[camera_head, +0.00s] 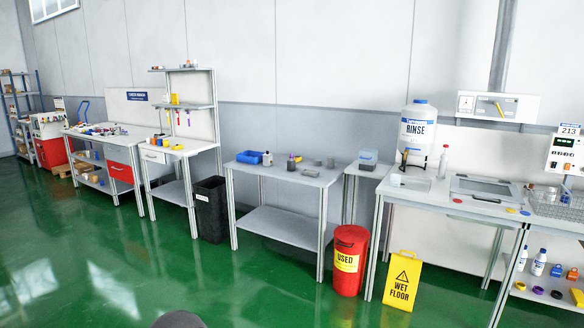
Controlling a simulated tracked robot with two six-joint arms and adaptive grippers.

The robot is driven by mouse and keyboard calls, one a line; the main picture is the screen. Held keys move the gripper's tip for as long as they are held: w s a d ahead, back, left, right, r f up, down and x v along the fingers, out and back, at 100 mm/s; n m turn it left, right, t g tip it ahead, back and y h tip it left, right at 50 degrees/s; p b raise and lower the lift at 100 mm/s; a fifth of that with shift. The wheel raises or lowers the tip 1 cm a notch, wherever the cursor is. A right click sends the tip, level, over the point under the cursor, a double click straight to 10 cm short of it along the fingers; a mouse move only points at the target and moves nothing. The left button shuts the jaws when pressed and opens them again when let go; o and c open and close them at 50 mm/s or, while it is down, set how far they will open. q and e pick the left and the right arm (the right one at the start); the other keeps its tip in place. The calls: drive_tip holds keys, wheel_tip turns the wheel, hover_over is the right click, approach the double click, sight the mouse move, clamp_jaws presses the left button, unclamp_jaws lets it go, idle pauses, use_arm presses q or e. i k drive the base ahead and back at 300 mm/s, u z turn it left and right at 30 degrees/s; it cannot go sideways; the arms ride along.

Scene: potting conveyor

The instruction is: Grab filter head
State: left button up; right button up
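I cannot pick out a filter head for certain; the loose items are small at this distance. The middle table (285,180) carries a blue bin (249,157), a small dark bottle (291,164) and several small grey pieces (318,162). A bench at the far left (92,131) holds many small mixed parts, too small to tell apart. Neither of my grippers is in view.
A black waste bin (210,210) stands left of the middle table. A red "USED" bin (347,285) and a yellow wet floor sign (402,280) stand to its right. A rinse tank (418,133) sits above the right bench (450,201). The green floor (110,260) in front is clear.

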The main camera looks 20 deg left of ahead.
sight(291, 163)
drive_tip(key=u, duration=0.6)
drive_tip(key=i, duration=1.75)
drive_tip(key=u, duration=0.9)
drive_tip(key=i, duration=1.7)
drive_tip(key=z, duration=0.3)
drive_tip(key=i, duration=1.55)
drive_tip(key=z, duration=0.4)
